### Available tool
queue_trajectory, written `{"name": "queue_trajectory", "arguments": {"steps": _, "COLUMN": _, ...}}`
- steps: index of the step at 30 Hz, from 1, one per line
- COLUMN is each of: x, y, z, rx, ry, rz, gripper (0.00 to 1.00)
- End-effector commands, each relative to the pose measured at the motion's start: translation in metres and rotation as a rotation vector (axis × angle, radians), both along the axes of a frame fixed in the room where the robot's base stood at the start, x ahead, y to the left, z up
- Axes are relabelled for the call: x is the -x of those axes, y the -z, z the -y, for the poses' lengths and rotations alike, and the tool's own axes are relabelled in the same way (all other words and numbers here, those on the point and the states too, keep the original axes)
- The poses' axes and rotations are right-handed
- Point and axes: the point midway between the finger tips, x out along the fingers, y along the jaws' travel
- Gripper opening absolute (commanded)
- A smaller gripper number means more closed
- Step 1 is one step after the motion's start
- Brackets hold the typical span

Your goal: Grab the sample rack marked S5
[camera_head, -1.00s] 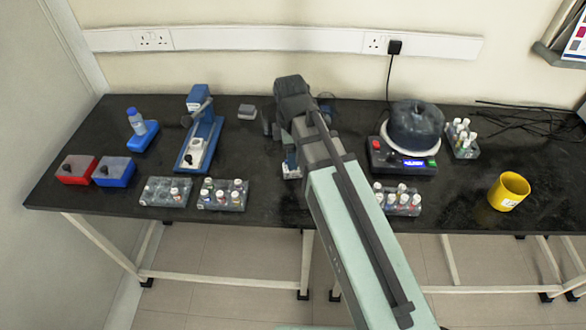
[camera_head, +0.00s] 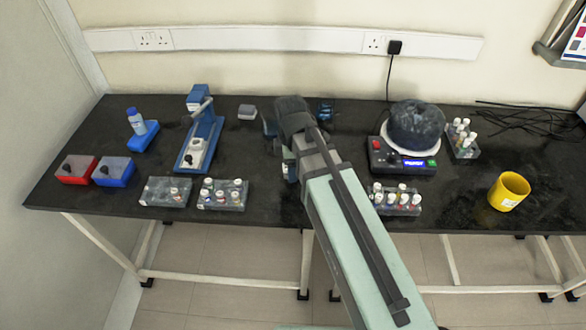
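Several grey sample racks with white-capped vials stand on the black bench. Two are side by side at the front left: the left one (camera_head: 153,193) and the one just right of it (camera_head: 222,206). A third rack (camera_head: 398,210) stands right of my arm, in front of the stirring device. A fourth (camera_head: 466,154) is at the back right. No S5 mark is readable on any of them. My arm reaches over the bench middle, and its wrist hides most of my gripper. I cannot make out the fingers or anything between them.
Red (camera_head: 76,170) and blue (camera_head: 114,172) boxes, a bottle (camera_head: 137,121) and a blue-based device (camera_head: 206,150) are at left. A stirring device (camera_head: 407,157) holds a dark round vessel (camera_head: 416,125). A yellow mug (camera_head: 508,191) stands at right, with loose cables behind it.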

Motion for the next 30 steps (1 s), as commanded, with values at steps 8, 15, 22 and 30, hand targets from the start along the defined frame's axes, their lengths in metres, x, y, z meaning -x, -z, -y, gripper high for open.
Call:
{"name": "queue_trajectory", "arguments": {"steps": 8, "x": 0.0, "y": -0.0001, "z": 0.0, "rx": 0.0, "ry": 0.0, "rz": 0.0, "gripper": 0.47}}
{"name": "queue_trajectory", "arguments": {"steps": 15, "x": 0.0001, "y": -0.0002, "z": 0.0, "rx": 0.0, "ry": 0.0, "rz": 0.0, "gripper": 0.24}}
{"name": "queue_trajectory", "arguments": {"steps": 22, "x": 0.0001, "y": -0.0002, "z": 0.0, "rx": 0.0, "ry": 0.0, "rz": 0.0, "gripper": 0.13}}
{"name": "queue_trajectory", "arguments": {"steps": 30, "x": -0.0004, "y": -0.0077, "z": -0.0002, "rx": 0.0, "ry": 0.0, "rz": 0.0, "gripper": 0.13}}
